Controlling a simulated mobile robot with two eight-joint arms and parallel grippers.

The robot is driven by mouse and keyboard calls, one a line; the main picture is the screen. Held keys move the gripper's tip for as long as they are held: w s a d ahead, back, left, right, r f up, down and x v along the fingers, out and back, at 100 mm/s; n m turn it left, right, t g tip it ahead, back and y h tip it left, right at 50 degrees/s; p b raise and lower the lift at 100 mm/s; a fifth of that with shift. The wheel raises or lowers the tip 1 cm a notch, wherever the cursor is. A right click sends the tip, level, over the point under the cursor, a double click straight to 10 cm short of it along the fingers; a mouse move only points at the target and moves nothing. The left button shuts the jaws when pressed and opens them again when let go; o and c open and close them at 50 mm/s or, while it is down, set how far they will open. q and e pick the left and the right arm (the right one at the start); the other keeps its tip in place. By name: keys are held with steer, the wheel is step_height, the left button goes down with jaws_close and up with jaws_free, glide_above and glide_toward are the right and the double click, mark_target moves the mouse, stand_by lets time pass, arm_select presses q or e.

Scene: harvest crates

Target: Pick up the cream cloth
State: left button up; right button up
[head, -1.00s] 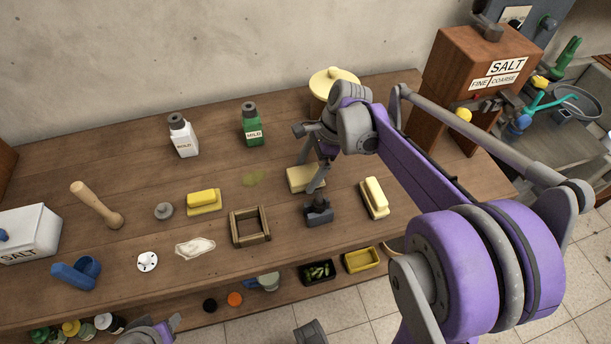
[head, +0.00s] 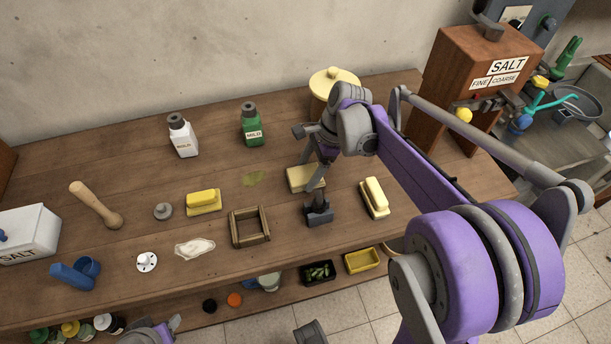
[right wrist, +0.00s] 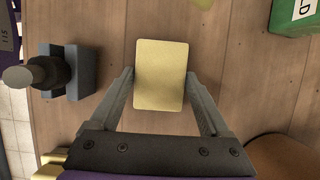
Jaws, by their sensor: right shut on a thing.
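The cream cloth (head: 298,180) shows as a pale yellow, folded, block-like rectangle on the wooden table, right of the middle. My right gripper (head: 309,177) is over it from above, with a finger on either side. In the right wrist view the cloth (right wrist: 162,88) lies between the two fingertips (right wrist: 160,76), which are shut on its sides. It seems to be still at table level. My left gripper (head: 160,330) shows only in part at the bottom edge, and its fingers cannot be made out.
A dark grey stamp-like tool (head: 318,213) stands close in front of the cloth. A cream-topped block (head: 375,197) is to the right, a wooden frame (head: 249,227) to the left. A green bottle (head: 252,126) and a yellow-lidded pot (head: 333,80) stand behind.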

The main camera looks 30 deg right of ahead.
mark_target(308, 173)
steer(key=shift+c, duration=0.5)
step_height(308, 173, up, 11)
steer(key=p, duration=0.1)
steer(key=shift+f, duration=0.2)
